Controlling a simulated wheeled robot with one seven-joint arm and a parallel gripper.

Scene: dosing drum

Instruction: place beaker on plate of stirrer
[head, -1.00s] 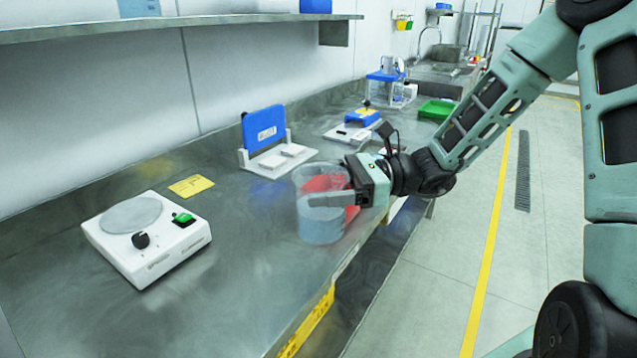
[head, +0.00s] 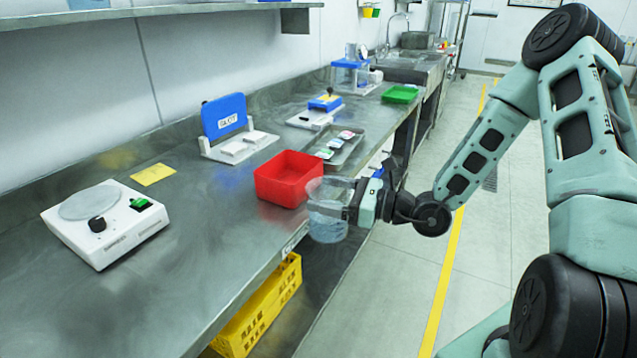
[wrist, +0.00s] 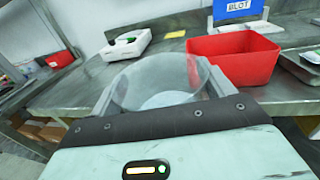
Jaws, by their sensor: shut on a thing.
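A clear glass beaker (head: 327,222) with liquid in its lower part is held upright between the fingers of my gripper (head: 335,207). In the head view it is at the counter's front edge, beside the red bin. The beaker (wrist: 160,85) also shows in the wrist view, between both fingers. The white stirrer (head: 105,224) sits at the left of the counter, with a round grey plate (head: 88,203) on top, a black knob and a green switch. The plate is bare. My gripper is well to the right of the stirrer.
A red bin (head: 288,178) stands just behind the beaker. A blue-and-white stand (head: 225,120), a yellow card (head: 153,174) and a metal tray (head: 338,146) are farther back. The steel counter (head: 200,230) is clear between stirrer and red bin. A yellow crate (head: 262,308) is below.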

